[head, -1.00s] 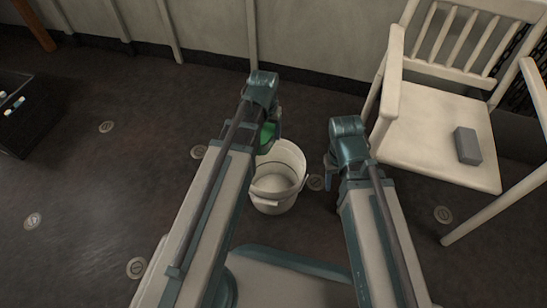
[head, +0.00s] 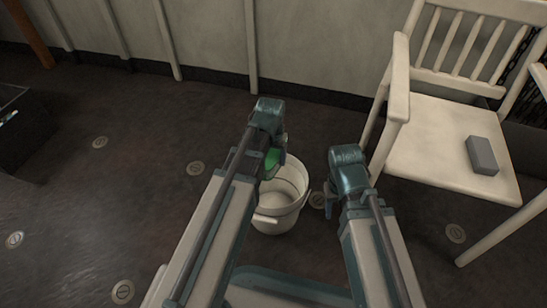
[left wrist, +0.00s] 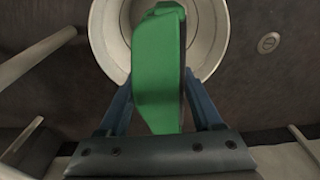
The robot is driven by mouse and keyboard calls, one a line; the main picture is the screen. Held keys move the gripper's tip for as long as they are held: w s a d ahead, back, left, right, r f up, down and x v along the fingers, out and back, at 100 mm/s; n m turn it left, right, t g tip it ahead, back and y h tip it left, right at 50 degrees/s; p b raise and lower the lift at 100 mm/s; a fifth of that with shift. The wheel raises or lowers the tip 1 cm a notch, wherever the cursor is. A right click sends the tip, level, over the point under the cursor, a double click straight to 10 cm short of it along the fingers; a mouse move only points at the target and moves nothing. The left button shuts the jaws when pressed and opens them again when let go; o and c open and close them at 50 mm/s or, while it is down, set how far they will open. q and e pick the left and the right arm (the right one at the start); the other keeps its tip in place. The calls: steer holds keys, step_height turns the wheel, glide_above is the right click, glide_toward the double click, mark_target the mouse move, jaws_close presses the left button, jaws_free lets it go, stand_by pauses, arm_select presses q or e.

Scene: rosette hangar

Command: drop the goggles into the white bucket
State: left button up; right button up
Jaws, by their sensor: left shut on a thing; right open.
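The green goggles (left wrist: 158,70) are between the fingers of my left gripper (left wrist: 160,105), which is shut on them. In the left wrist view they hang over the white bucket (left wrist: 100,38), covering part of its opening. In the head view only a small green part of the goggles (head: 271,160) shows beside my left gripper (head: 275,155), at the bucket's upper left rim. The white bucket (head: 268,223) stands upright on the floor, and its visible inside is empty. My right gripper (head: 333,198) is open and empty, to the right of the bucket.
A white chair (head: 440,155) with a grey block (head: 482,155) on its seat stands at the right. A dark crate (head: 25,135) is at the left edge. A pale wall (head: 210,40) runs along the back. The dark floor left of the bucket is clear.

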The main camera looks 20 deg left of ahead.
arm_select(q)
step_height(320, 180, down, 10)
steer(key=b, duration=0.9)
steer(key=shift+r, duration=0.15)
steer(key=o, duration=1.6)
step_height(320, 180, up, 7)
steer(key=p, duration=0.7)
steer(key=shift+r, duration=0.15)
